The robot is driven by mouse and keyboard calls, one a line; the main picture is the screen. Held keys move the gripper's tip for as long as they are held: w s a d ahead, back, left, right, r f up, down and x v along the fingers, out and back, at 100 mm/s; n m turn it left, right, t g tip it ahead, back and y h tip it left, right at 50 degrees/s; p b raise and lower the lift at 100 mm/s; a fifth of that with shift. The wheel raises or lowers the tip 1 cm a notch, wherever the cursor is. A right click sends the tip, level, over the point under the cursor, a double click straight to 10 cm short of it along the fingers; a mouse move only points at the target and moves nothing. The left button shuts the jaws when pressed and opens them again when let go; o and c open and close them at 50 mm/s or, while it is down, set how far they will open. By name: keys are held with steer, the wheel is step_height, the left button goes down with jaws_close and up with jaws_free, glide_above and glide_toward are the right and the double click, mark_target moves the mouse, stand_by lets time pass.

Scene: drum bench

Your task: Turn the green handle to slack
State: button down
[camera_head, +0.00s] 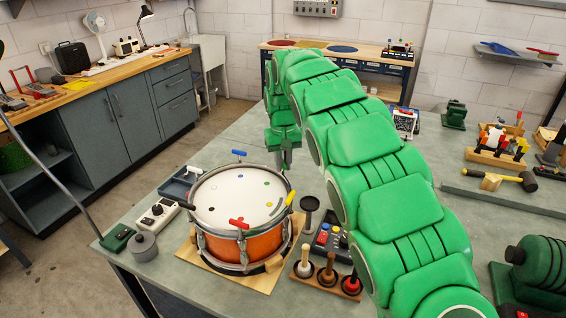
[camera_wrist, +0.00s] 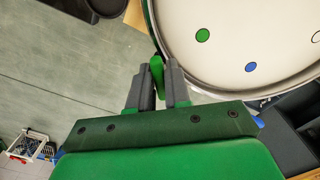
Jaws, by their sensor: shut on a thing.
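An orange drum (camera_head: 222,247) with a white head (camera_head: 230,200) and a metal rim stands on a wooden board on the bench. My gripper (camera_head: 285,165) reaches down at the drum's far right edge. In the wrist view my gripper (camera_wrist: 161,82) is shut on the green handle (camera_wrist: 157,72), which shows upright between the two grey fingers, just outside the rim. A green dot (camera_wrist: 203,35) and a blue dot (camera_wrist: 250,67) are on the drum head.
Other handles sit around the rim: blue (camera_head: 239,153), red (camera_head: 239,223) and yellow (camera_head: 290,198). Several wooden-based tools (camera_head: 327,272) and a dark box with coloured buttons (camera_head: 329,241) stand close on the right. A white device (camera_head: 157,214) stands left.

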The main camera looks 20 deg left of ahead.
steer(key=n, duration=0.3)
steer(key=shift+r+n, duration=0.1)
steer(key=shift+n, duration=0.3)
steer(key=n, duration=0.3)
steer(key=shift+w+n, duration=0.1)
steer(key=shift+n, duration=0.2)
steer(key=n, duration=1.3)
steer(key=shift+n, duration=0.3)
steer(key=n, duration=0.5)
steer(key=shift+n, duration=0.4)
steer(key=c, duration=1.2)
jaws_free()
